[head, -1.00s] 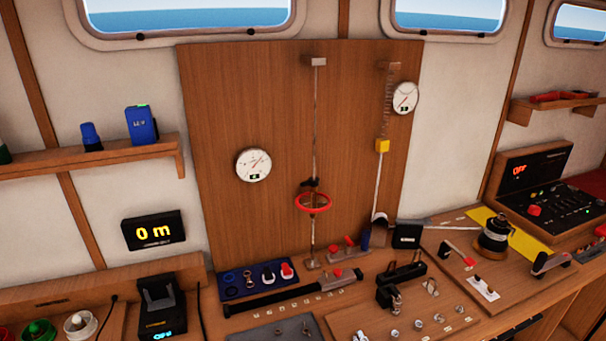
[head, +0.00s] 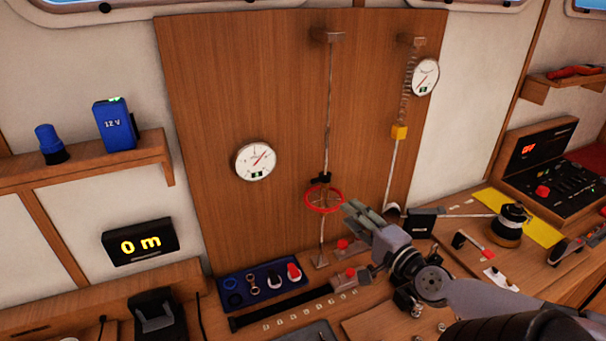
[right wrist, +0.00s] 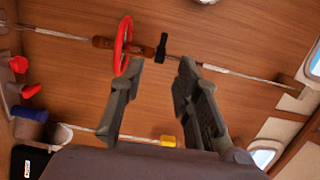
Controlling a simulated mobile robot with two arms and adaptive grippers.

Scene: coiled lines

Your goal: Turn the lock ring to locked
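A red spoked ring (head: 323,199) sits around a thin vertical line in front of the wooden back panel; I take it for the lock ring. A small black piece (head: 324,178) sits on the line just above it. My right gripper (head: 354,210) is open and empty, close to the right of the ring. In the right wrist view the ring (right wrist: 123,45) is seen nearly edge-on beside one fingertip. The black piece (right wrist: 161,46) lies ahead of the gap between the fingers (right wrist: 160,72). I cannot tell whether the finger touches the ring. No lock marking is readable. My left gripper is out of view.
A second line with a spring and yellow block (head: 399,132) hangs to the right. Round gauges (head: 256,161) are on the panel. Below are a blue tray (head: 262,286), a dark bar (head: 290,304) and a red-knobbed lever (head: 343,246).

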